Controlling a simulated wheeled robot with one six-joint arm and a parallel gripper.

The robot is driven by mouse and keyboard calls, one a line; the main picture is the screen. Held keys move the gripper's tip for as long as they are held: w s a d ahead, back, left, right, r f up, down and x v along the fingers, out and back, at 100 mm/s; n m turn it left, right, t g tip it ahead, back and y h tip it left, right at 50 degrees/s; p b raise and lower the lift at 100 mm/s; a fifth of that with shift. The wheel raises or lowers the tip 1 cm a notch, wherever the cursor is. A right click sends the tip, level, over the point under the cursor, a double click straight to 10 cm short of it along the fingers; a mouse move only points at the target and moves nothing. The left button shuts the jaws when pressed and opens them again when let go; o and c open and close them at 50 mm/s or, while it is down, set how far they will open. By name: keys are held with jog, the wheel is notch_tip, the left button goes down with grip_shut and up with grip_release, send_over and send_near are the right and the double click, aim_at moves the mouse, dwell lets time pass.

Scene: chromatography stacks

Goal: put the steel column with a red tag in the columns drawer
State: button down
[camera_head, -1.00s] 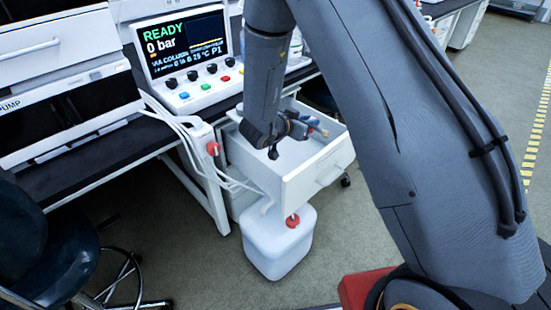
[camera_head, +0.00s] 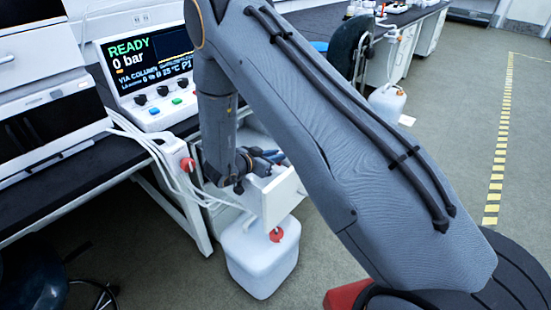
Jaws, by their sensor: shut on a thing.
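An open white drawer (camera_head: 284,196) juts out from under the bench, and I take it for the columns drawer. Its front faces right, and my arm covers much of its inside. My gripper (camera_head: 268,158) is low at the drawer's opening, with its dark wrist just left of it. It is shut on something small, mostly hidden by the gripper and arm.
A white canister (camera_head: 261,258) with a red cap stands on the floor below the drawer. White tubes (camera_head: 150,150) run along the bench leg beside it. The console (camera_head: 150,70) reads READY, 0 bar. A dark stool (camera_head: 35,285) is at lower left. Open floor lies right.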

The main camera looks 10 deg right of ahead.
jog(key=shift+f, duration=0.45)
jog(key=shift+f, duration=0.25)
jog(key=shift+f, duration=0.1)
jog(key=shift+s+f, duration=0.2)
jog(key=shift+f, duration=0.2)
jog(key=c, duration=1.7)
grip_release()
jog(key=shift+s+d+f, duration=0.1)
jog(key=shift+o, duration=0.2)
jog(key=w+r+v, duration=0.1)
jog(key=v, duration=1.1)
jog(key=shift+s+r, duration=0.2)
jog(key=shift+r, duration=0.2)
